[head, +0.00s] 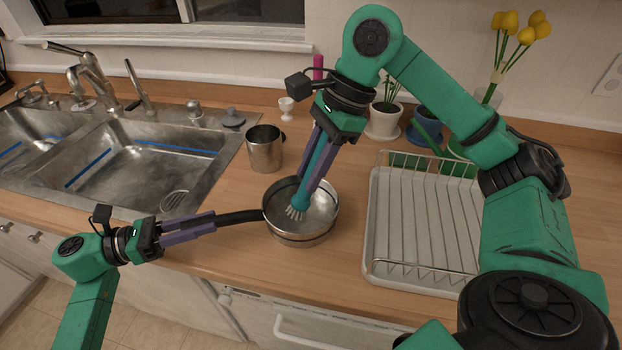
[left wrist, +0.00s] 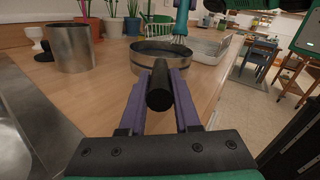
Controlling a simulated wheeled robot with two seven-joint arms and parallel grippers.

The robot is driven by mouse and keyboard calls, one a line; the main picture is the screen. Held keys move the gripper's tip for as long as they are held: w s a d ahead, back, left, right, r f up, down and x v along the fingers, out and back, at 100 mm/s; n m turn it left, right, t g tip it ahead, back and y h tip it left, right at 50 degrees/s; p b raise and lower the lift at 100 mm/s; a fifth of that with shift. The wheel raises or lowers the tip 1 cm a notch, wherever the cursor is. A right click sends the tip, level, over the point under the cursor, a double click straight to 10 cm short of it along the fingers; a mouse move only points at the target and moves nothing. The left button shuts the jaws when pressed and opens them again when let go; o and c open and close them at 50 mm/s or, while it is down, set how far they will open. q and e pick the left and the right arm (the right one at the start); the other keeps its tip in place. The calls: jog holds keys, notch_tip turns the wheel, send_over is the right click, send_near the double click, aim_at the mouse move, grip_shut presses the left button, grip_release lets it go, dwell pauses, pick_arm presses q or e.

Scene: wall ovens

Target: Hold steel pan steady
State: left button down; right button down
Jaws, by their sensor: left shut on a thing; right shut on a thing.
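The steel pan (head: 301,228) sits on the wooden counter between the sink and the dish rack, its black handle (head: 240,217) pointing left. My left gripper (head: 212,222) is shut on that handle; in the left wrist view the handle (left wrist: 159,88) lies between the purple fingers, with the pan (left wrist: 150,61) beyond. My right gripper (head: 317,165) is above the pan, shut on a teal brush (head: 302,197). The brush is tilted, with its pale bristles down inside the pan. Whether the bristles touch the pan's bottom I cannot tell.
A steel cup (head: 265,150) stands behind the pan, near the double sink (head: 140,165). A white dish rack (head: 425,225) is close on the right. Potted plants (head: 384,120) and a small white egg cup (head: 286,108) stand along the back. Counter in front of the cup is bare.

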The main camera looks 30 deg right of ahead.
jog(key=shift+r, duration=1.05)
pick_arm(q)
jog(key=c, duration=0.5)
grip_release()
jog(key=shift+c, duration=0.2)
jog(key=w+a, duration=0.2)
jog(key=a, duration=0.9)
jog(key=shift+a, duration=0.4)
jog(key=shift+f, duration=0.1)
pick_arm(e)
jog(key=shift+f, duration=0.1)
